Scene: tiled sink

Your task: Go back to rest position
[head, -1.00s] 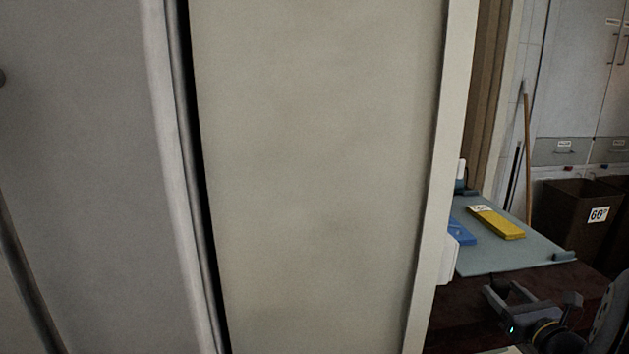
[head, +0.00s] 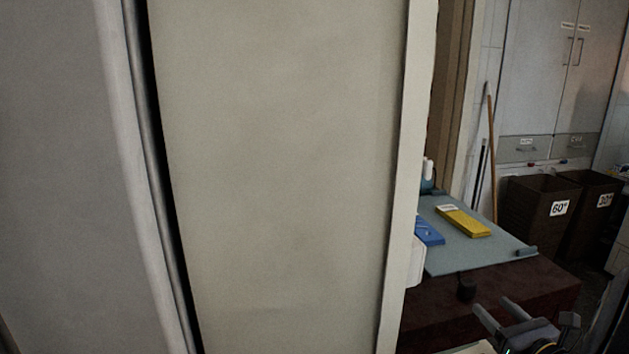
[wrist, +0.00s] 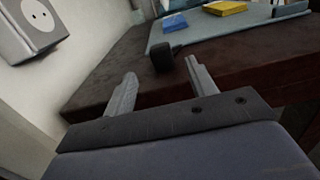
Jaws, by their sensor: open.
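My gripper (wrist: 158,88) is open and empty in the wrist view, its two grey fingers spread apart in front of a dark brown table top (wrist: 120,72). In the head view my gripper (head: 500,318) shows at the bottom right, near the table's front edge. A small black object (wrist: 162,58) lies on the table just beyond the fingers; it also shows in the head view (head: 466,289).
A large pale panel (head: 280,180) fills most of the head view. A grey-blue board (head: 460,262) on the table holds a yellow block (head: 464,222) and a blue block (head: 429,231). Brown bins (head: 540,222) stand behind. A wall socket (wrist: 38,18) is at left.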

